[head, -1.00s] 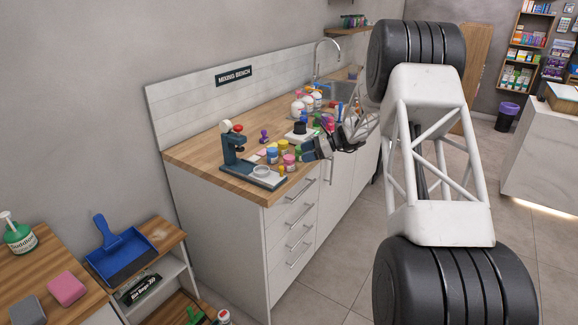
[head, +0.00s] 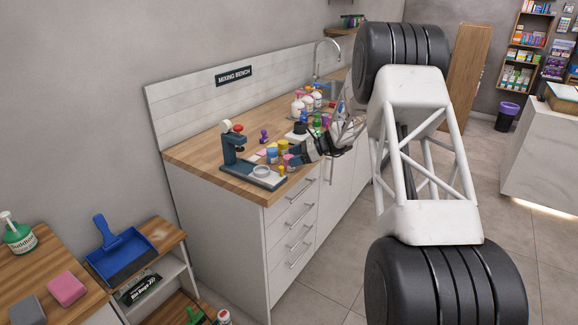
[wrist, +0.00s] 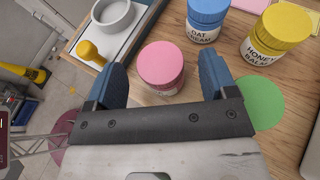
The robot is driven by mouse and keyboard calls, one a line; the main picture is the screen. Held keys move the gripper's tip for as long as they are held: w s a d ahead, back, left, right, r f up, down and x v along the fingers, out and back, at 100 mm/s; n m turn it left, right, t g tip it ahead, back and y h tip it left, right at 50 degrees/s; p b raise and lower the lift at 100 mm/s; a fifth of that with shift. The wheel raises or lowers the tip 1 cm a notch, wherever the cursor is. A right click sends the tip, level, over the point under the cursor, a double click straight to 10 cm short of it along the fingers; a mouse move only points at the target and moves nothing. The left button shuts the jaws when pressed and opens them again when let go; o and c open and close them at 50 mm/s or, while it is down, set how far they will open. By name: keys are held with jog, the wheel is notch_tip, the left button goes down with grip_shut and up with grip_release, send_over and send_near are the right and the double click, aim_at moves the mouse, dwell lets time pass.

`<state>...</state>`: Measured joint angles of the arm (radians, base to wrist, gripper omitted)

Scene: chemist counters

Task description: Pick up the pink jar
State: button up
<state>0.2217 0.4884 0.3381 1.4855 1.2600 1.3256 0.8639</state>
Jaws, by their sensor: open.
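The pink jar (wrist: 161,66) stands upright on the wooden counter in the wrist view, its pink lid facing the camera. My gripper (wrist: 163,85) is open, with one blue finger to the left of the jar and one to the right. The jar sits between and slightly beyond the fingertips, with a gap on each side, so it is not held. In the head view my gripper (head: 301,151) is low over the mixing bench and partly covers the pink jar (head: 289,159).
A blue-lidded Oat Cream jar (wrist: 206,22) and a yellow Honey Balm jar (wrist: 273,37) stand just beyond. A green round lid (wrist: 259,102) is close by the right finger. A press with a white dish (wrist: 113,14) and yellow-knobbed tool (wrist: 90,50) lie left. The counter's edge (head: 262,201) is near.

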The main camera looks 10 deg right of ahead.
jog(key=shift+x, duration=1.1)
jog(key=shift+c, duration=0.3)
jog(key=c, duration=0.9)
